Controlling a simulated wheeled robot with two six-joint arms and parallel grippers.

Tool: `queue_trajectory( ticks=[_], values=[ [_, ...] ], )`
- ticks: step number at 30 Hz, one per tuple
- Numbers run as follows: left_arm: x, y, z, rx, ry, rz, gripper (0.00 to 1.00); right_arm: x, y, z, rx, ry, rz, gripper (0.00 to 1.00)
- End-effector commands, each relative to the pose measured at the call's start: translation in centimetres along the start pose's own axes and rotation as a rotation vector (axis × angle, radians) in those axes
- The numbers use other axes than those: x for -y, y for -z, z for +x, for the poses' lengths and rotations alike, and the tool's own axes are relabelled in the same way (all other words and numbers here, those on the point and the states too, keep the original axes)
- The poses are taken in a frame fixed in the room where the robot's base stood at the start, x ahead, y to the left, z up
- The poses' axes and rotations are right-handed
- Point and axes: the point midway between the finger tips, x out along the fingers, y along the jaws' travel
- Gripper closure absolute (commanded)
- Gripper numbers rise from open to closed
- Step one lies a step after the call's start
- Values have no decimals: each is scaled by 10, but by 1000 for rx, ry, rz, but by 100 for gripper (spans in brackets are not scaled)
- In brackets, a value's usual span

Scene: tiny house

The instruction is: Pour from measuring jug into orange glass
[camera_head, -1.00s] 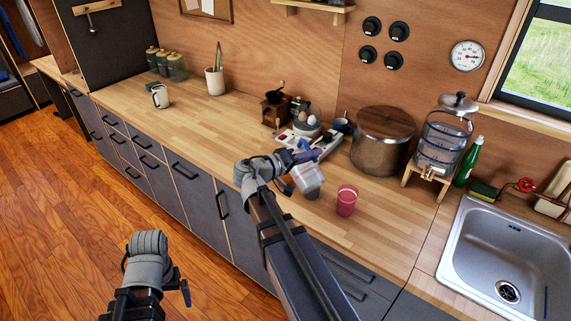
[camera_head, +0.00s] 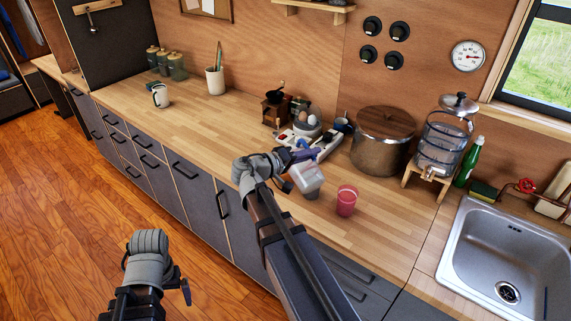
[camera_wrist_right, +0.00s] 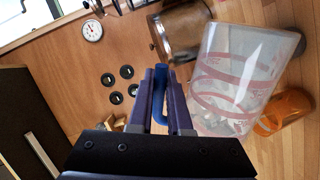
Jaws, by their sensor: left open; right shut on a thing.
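My right gripper (camera_head: 306,157) is shut on the blue handle (camera_wrist_right: 159,88) of the clear measuring jug (camera_head: 307,181), which has red markings. The jug is held above the counter, and it also shows in the right wrist view (camera_wrist_right: 232,75). A glass (camera_head: 346,200) stands upright on the counter just right of the jug and looks reddish-pink in the head view. In the wrist view the glass (camera_wrist_right: 287,110) looks orange, partly behind the jug. I cannot make out the jug's contents or any stream. My left gripper (camera_head: 184,288) is open and empty, away from the counter.
A large lidded pot (camera_head: 381,142) and a water dispenser (camera_head: 443,140) stand behind the glass. A green bottle (camera_head: 469,161) and the sink (camera_head: 505,245) are to the right. The counter farther left is largely clear.

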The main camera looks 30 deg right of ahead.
Motion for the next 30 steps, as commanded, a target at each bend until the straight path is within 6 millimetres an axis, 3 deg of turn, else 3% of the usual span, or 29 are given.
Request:
queue_trajectory(
  ticks=[30],
  values=[
    [0, 0, 0, 0, 0, 0, 1, 1, 0, -1, 6, -1, -25, 100]
  ],
)
